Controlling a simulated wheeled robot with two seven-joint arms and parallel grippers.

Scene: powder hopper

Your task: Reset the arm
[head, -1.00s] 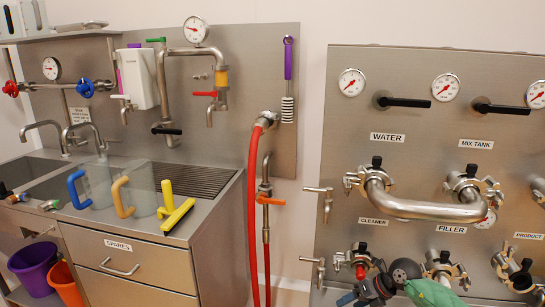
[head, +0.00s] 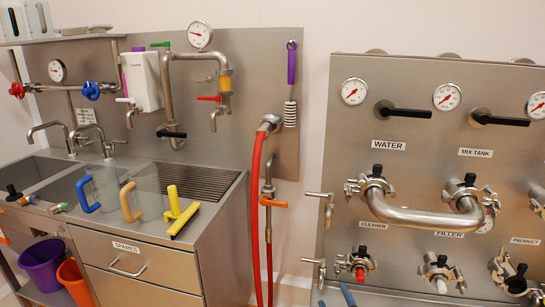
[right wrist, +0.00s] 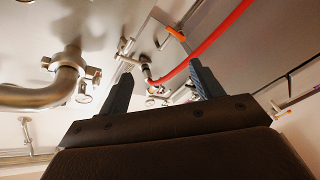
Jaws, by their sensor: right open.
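My right gripper (head: 335,298) shows only as blue fingertips at the bottom edge of the head view, below the steel panel's lower fittings. In the right wrist view its two dark fingers (right wrist: 160,70) stand apart with nothing between them. The curved steel pipe (right wrist: 45,92) lies to the left of the fingers there, and the red hose (right wrist: 212,40) passes beyond them. My left gripper is not in view.
The right panel carries a clamped steel pipe (head: 425,217), black-handled valves (head: 407,103) and gauges (head: 354,91). A red hose (head: 256,215) hangs beside it. The left sink counter holds clear jugs (head: 147,192) and a yellow squeegee (head: 181,213). Purple (head: 42,262) and orange (head: 74,283) buckets stand below.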

